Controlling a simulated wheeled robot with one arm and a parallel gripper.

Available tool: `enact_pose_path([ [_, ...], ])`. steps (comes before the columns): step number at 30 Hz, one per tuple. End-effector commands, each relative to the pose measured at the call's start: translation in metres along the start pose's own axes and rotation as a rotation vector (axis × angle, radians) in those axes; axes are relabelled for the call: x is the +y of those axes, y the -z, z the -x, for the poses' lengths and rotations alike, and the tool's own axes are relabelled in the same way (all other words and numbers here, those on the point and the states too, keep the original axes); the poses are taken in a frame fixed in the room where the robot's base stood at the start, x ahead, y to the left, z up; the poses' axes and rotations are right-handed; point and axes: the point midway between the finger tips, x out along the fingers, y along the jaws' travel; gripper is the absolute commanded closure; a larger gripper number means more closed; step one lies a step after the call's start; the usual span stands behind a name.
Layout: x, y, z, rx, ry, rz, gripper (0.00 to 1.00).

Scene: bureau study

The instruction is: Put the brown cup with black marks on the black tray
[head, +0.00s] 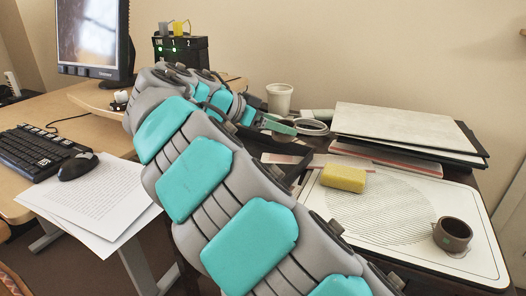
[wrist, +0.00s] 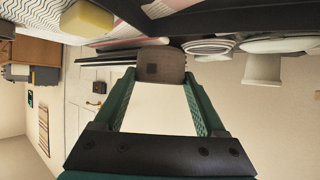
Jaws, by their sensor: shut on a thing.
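In the wrist view my gripper (wrist: 160,75) is shut on a brownish cup (wrist: 163,67) with a dark square mark, held between the green fingertips. In the head view my gripper (head: 277,124) is partly hidden by my arm, beyond the patterned board, and the held cup cannot be made out there. A broad dark strip (wrist: 235,20) crosses the top of the wrist view; I cannot tell whether it is the black tray.
A dark brown mug (head: 453,236) and a yellow sponge (head: 343,178) rest on the white patterned board (head: 400,262). A stack of papers and folders (head: 405,128) lies behind. A white cup (head: 280,98) stands near my gripper. Desk, monitor and keyboard (head: 40,150) are left.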

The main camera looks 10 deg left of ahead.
Motion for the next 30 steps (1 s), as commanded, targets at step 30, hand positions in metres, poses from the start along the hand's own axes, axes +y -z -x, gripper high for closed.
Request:
enact_pose_path([
  [30,0.001,-0.069,-0.038,0.000,-0.002,0.000,0.86],
])
